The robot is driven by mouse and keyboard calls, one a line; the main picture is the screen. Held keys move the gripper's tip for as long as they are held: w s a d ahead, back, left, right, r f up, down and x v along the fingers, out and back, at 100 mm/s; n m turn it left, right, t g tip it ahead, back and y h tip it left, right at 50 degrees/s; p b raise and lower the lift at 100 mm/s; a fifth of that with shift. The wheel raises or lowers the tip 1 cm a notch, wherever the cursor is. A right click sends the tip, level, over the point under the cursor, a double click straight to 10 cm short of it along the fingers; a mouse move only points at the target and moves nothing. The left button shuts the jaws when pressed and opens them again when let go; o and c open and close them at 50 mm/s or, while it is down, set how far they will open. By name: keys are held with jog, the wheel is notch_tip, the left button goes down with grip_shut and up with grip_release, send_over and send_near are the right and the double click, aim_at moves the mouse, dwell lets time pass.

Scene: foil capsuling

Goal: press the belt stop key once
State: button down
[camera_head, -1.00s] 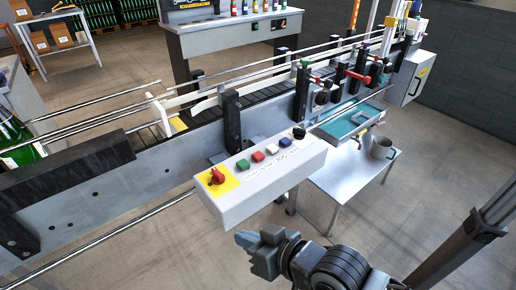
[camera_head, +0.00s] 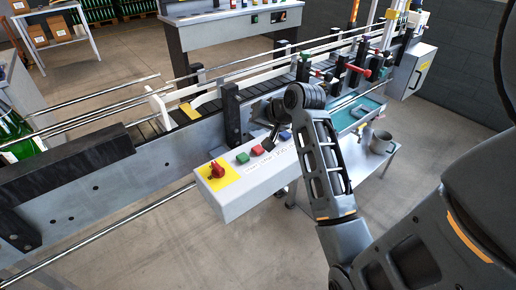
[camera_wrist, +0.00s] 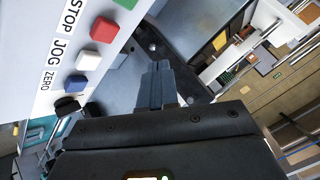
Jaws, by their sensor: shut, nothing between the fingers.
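The control box (camera_head: 238,196) on the front of the conveyor carries a row of keys. The red key (camera_head: 257,150) sits between the green key (camera_head: 243,157) and my gripper. In the wrist view the red key (camera_wrist: 103,30) is beside the printed word STOP, with the white key (camera_wrist: 88,60) by JOG and the blue key (camera_wrist: 75,82) by ZERO. My gripper (camera_head: 270,143) is shut and empty, its fingertips close to the red key in the head view. In the wrist view my gripper (camera_wrist: 157,72) appears to the right of the keys, apart from them. The white key is hidden in the head view.
A black knob (camera_wrist: 67,105) is past the blue key. Conveyor rails and posts (camera_head: 231,115) stand behind the box. A mug (camera_head: 381,142) stands on the side table at right.

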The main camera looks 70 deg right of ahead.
jog(key=d+r, duration=0.1)
jog(key=s+d, duration=0.1)
jog(key=shift+d+r, duration=0.4)
jog(key=shift+f, duration=0.1)
jog(key=b, duration=0.5)
send_over(261, 149)
notch_tip(261, 149, down, 7)
jog(key=shift+a+r, duration=0.1)
jog(key=shift+r, duration=0.1)
jog(key=shift+f+b, duration=0.5)
jog(key=shift+f, duration=0.55)
jog(key=shift+f, duration=0.15)
dwell(0.8)
jog(key=shift+f, duration=0.25)
